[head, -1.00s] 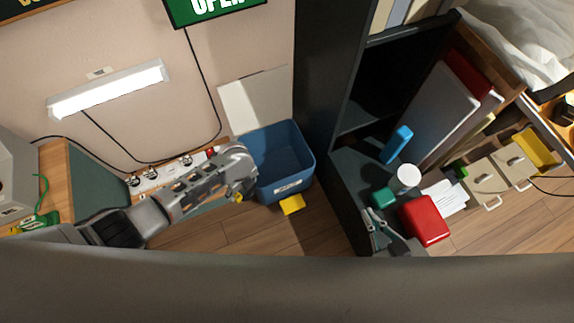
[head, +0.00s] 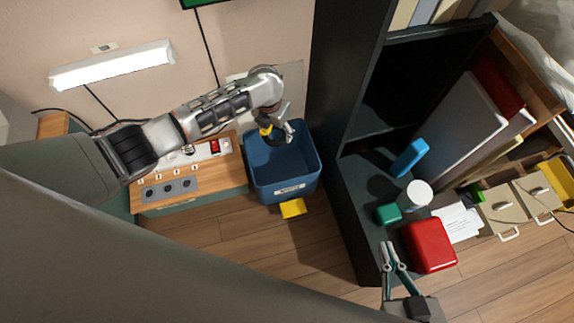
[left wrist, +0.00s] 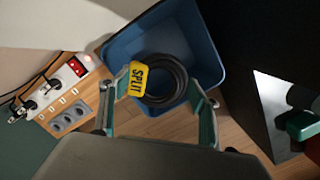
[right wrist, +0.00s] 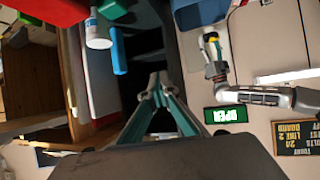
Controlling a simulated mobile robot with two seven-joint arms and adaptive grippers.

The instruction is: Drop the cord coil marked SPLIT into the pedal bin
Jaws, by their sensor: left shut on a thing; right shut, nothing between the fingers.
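The cord coil (left wrist: 178,68) is a black ring with a yellow tag (left wrist: 137,80) reading SPLIT. My left gripper (left wrist: 158,88) is shut on the coil; the tag also shows in the head view (head: 266,131). The pedal bin (head: 285,182) is blue, with a yellow pedal (head: 292,208) at its foot. Its pale lid is up against the wall, partly hidden by my left arm. The coil hangs above the bin's open mouth. My right gripper (head: 388,244) is shut and empty beside the dark shelf; it also shows in the right wrist view (right wrist: 155,78).
A wooden bench (head: 215,185) with sockets and a power strip stands left of the bin. A dark cabinet (head: 350,100) rises close on the bin's right. Its shelf bears a red box (head: 430,246), a white cup (head: 416,194) and a green block (head: 388,215). Floor is clear in front.

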